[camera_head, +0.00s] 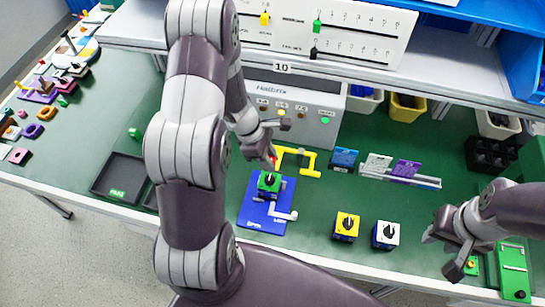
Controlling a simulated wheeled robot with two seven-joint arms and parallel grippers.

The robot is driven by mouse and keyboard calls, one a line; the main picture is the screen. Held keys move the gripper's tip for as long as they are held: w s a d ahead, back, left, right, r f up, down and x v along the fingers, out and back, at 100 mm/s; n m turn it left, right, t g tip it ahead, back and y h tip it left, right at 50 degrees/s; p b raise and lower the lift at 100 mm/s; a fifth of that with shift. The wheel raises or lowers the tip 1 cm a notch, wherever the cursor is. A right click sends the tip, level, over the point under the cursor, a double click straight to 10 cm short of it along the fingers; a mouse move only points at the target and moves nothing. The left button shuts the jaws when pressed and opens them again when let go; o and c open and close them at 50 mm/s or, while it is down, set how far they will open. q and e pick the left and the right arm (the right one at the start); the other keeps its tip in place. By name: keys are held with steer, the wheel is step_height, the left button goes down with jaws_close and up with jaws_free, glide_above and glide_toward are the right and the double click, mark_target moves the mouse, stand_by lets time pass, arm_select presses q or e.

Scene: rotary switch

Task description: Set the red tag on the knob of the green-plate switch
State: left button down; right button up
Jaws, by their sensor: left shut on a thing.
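The green-plate switch (269,185) has a green top with a dark knob and stands at the upper part of a blue board, left of the table's middle. My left gripper (272,153) is just above and behind it, shut on the small red tag (274,160). Only a little red shows at the fingertips, close to the knob; whether it touches the knob I cannot tell. A yellow-plate switch (346,226) and a white-plate switch (386,235) stand to the right, both with black knobs. My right gripper (447,251) is open and empty at the right front.
The blue board (253,218) carries a white crank handle. A yellow bracket (308,163) stands close behind the green switch. A grey instrument box (327,101) is at the back. A black tray (119,177) lies left. Green tabletop is clear between the yellow bracket and yellow switch.

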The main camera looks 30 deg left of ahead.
arm_select(q)
steer(key=shift+s+a, duration=0.1)
steer(key=shift+a, duration=0.1)
steer(key=shift+d+f, duration=0.1)
steer(key=shift+d, duration=0.05)
steer(key=shift+f+b, duration=0.25)
steer(key=shift+b, duration=0.15)
steer(key=b, duration=0.4)
glide_above(269, 179)
step_height(269, 179, down, 4)
steer(key=shift+f, duration=0.55)
steer(key=shift+f, duration=0.1)
stand_by(0.6)
steer(key=shift+f+b, duration=0.35)
steer(key=shift+b, duration=0.2)
steer(key=shift+f+b, duration=0.45)
steer(key=shift+f, duration=0.05)
steer(key=c, duration=0.8)
jaws_free()
